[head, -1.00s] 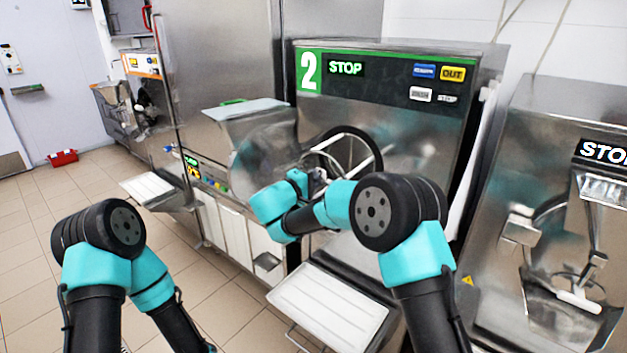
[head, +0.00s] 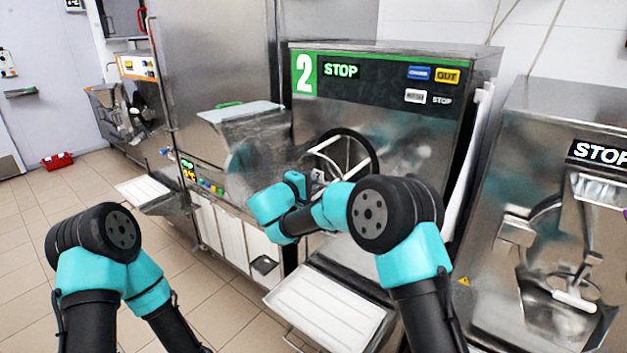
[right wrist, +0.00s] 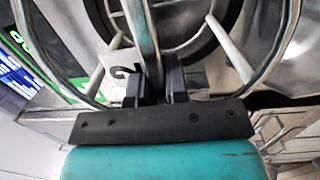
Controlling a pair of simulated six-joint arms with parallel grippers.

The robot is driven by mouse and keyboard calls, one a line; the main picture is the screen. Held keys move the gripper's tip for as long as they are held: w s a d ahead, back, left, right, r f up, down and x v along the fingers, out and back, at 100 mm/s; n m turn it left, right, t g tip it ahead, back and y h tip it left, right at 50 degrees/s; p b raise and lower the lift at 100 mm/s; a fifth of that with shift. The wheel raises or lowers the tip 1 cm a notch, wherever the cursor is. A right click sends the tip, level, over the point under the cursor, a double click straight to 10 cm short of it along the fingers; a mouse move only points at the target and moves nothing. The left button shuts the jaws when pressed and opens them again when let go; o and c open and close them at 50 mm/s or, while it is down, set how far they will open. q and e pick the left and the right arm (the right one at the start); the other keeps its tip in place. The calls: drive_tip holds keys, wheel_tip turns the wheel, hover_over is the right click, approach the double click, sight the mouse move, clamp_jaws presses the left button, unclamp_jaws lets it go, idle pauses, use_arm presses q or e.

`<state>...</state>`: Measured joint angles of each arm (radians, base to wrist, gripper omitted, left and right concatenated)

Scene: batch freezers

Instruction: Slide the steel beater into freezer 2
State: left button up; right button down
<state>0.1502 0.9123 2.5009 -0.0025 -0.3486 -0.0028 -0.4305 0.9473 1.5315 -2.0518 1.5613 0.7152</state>
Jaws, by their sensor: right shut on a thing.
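Freezer 2 (head: 400,120) stands in the middle of the head view, its panel showing a green-edged 2 and STOP. Its round front opening has a black rim (head: 374,152). My right gripper (head: 316,180) is in front of this opening. In the right wrist view my right gripper (right wrist: 163,88) is shut on a bar of the steel beater (right wrist: 144,38). The beater's bars and pale posts lie across the dark round mouth. I cannot tell how deep the beater sits, and my forearm hides part of it. My left arm is low at the left; its gripper is out of frame.
A white drip tray (head: 325,308) juts out below freezer 2. Another steel freezer (head: 560,190) stands close on the right. A steel machine with a hopper (head: 240,130) stands on the left. The tiled floor at the left is open, with a red box (head: 57,161) far back.

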drive_tip(key=shift+w+d, duration=0.1)
drive_tip(key=x, duration=0.7)
drive_tip(key=shift+w, duration=0.4)
idle(0.6)
drive_tip(key=shift+w, duration=0.15)
idle(0.7)
drive_tip(key=shift+w+a+f+x, duration=0.1)
drive_tip(key=shift+x, duration=1.15)
drive_tip(key=shift+w+a+f+x, duration=0.1)
drive_tip(key=shift+x, duration=1.2)
drive_tip(key=shift+w+f+x, duration=0.1)
drive_tip(key=shift+x, duration=1.15)
drive_tip(key=shift+f, duration=0.4)
drive_tip(key=c, duration=1)
unclamp_jaws()
drive_tip(key=shift+f, duration=0.1)
drive_tip(key=shift+c, duration=0.2)
